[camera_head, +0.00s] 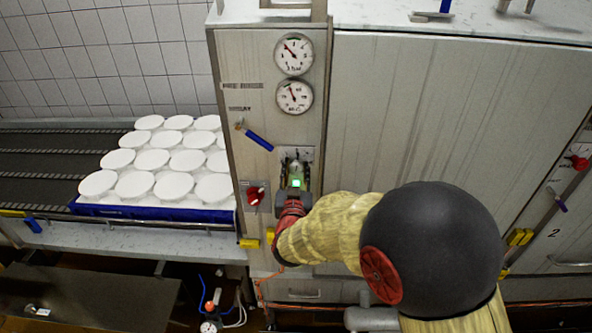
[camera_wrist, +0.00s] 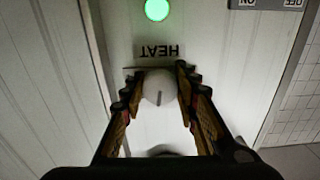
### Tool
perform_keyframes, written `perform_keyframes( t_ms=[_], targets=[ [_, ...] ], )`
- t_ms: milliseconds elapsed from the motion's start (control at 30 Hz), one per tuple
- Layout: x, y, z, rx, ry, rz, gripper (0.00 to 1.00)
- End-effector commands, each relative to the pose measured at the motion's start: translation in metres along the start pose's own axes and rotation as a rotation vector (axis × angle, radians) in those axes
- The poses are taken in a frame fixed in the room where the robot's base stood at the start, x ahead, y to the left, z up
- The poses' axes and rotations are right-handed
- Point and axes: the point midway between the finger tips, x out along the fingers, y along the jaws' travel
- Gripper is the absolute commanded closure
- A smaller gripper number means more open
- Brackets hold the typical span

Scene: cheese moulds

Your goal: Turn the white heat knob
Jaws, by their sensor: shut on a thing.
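The white heat knob (camera_wrist: 159,88) sits on the pale panel just by the HEAT label, which appears upside down in the wrist view. A short dark line marks its face. My gripper (camera_wrist: 158,80) has one finger on each side of the knob and is shut on it. In the head view my gripper (camera_head: 296,176) is at the front panel of the cabinet, and the knob is hard to make out there among the fingers. A lit green lamp (camera_wrist: 157,9) is above the knob in the wrist view; it also shows in the head view (camera_head: 296,183).
A red knob (camera_head: 255,195) is close to the left of my gripper. A blue-handled lever (camera_head: 259,139) and two gauges (camera_head: 294,54) (camera_head: 294,96) are above. White moulds (camera_head: 152,160) fill a blue tray (camera_head: 150,211) on the left. A large cabinet door (camera_head: 430,110) is on the right.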

Motion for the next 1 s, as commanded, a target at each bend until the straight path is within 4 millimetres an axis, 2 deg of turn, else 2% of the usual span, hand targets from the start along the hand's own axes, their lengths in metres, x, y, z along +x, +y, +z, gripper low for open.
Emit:
perform_keyframes(
  t_ms=[200,500,767,800,1000],
  targets=[
    [0.0000,-0.0001,0.0007,-0.014,0.001,0.000,0.95],
    [-0.0001,0.0003,0.0017,-0.152,0.000,0.000,0.95],
    [-0.0001,0.0003,0.0007,-0.158,-0.001,0.000,0.95],
    [-0.0001,0.0003,0.0007,-0.158,-0.001,0.000,0.69],
    [0.0000,0.0002,0.0005,-0.158,-0.001,0.000,0.58]
  ],
)
